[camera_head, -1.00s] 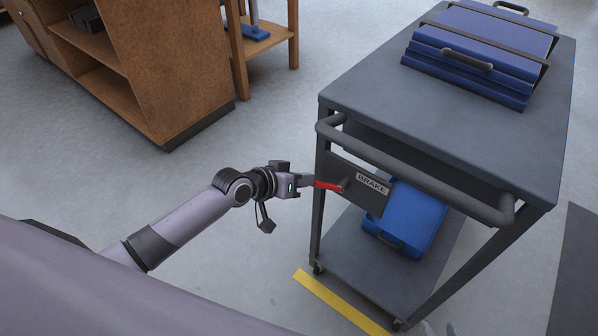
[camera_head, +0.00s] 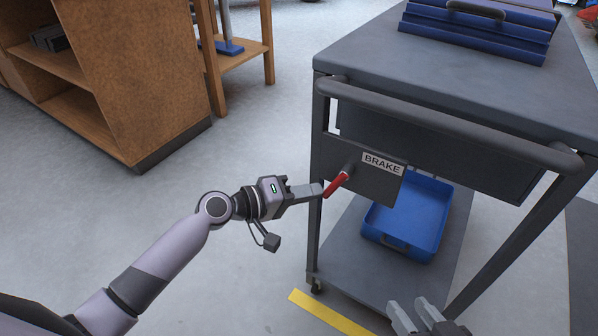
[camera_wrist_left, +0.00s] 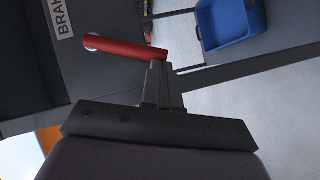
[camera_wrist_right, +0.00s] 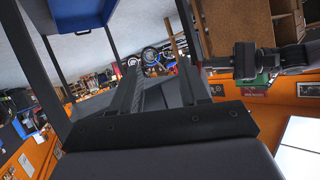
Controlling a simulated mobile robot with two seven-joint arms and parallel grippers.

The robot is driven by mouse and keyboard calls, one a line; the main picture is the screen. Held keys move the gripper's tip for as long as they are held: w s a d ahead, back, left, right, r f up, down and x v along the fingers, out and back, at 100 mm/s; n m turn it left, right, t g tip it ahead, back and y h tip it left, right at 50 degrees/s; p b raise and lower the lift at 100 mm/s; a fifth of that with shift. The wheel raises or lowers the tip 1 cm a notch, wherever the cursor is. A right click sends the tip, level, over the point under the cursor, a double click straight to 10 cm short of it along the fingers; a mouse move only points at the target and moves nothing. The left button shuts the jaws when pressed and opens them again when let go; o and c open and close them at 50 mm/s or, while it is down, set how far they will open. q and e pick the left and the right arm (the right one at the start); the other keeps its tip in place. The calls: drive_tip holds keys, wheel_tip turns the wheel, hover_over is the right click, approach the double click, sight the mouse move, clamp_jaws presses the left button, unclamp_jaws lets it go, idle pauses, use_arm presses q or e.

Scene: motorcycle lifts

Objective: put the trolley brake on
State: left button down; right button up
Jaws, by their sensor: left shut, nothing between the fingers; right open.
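The grey trolley (camera_head: 440,75) stands at right, with a BRAKE-labelled plate (camera_head: 365,182) under its push handle. A red brake lever (camera_head: 337,184) slants down and left from its pivot on the plate. My left gripper (camera_head: 320,191) is shut and empty, its fingertips at the lever's free end, apparently touching it. The left wrist view shows the red lever (camera_wrist_left: 130,47) just beyond the closed fingertips (camera_wrist_left: 158,68). My right gripper (camera_head: 418,305) is open and empty, low in front of the trolley; its spread fingers (camera_wrist_right: 160,75) show in the right wrist view.
The push handle (camera_head: 450,120) runs above the plate. A blue tray (camera_head: 408,215) lies on the lower shelf and blue cases (camera_head: 475,30) on top. A wooden cabinet (camera_head: 130,80) stands at left. Floor between cabinet and trolley is clear, with a yellow stripe (camera_head: 330,312) in front.

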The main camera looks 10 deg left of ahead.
use_arm(q)
drive_tip(key=shift+s+d+f+n+t+h+b, duration=0.2)
drive_tip(key=shift+d+f+n+h+b, duration=0.4)
drive_tip(key=shift+b, duration=0.6)
drive_tip(key=shift+s+d+f+n+t+h+b, duration=0.1)
drive_tip(key=shift+s+d+f+n+h+b, duration=0.3)
drive_tip(key=shift+d+n+b, duration=0.6)
use_arm(e)
drive_tip(key=shift+w+a+f+t+y, duration=0.2)
drive_tip(key=shift+a+f+y, duration=0.1)
drive_tip(key=shift+a+y, duration=0.2)
drive_tip(key=shift+w+a+f+t+y, duration=0.15)
drive_tip(key=shift+a+f+y, duration=0.1)
drive_tip(key=shift+a+y, duration=0.25)
use_arm(q)
drive_tip(key=shift+a+m, duration=0.1)
drive_tip(key=shift+m, duration=0.2)
use_arm(e)
drive_tip(key=shift+r, duration=0.1)
drive_tip(key=shift+a, duration=0.1)
